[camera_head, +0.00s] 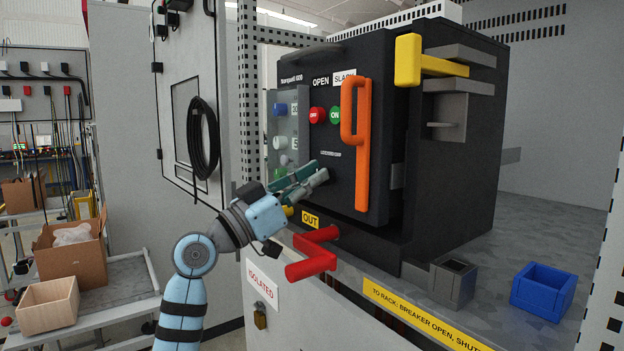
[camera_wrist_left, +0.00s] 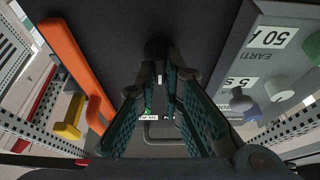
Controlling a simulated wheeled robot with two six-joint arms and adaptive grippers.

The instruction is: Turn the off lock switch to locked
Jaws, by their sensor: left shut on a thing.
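The black breaker front (camera_head: 345,190) carries a red button (camera_head: 317,115), a green ON button (camera_head: 336,114) and a small white label below them, too small to read surely. My left gripper (camera_head: 318,172) reaches in from the left, with its fingertips at the panel just below that label. In the left wrist view its green-padded fingers (camera_wrist_left: 160,75) converge on a small dark knob (camera_wrist_left: 156,47), which looks to be the off lock switch. The gripper is shut on it. The fingers hide most of the switch in the head view, so its turn position cannot be told.
An orange handle (camera_head: 362,150) stands right of the gripper; it also shows in the left wrist view (camera_wrist_left: 75,65). A grey side panel with knobs (camera_head: 285,125) is close on the left. A red handle (camera_head: 312,255) juts out below. A yellow handle (camera_head: 425,62) is upper right.

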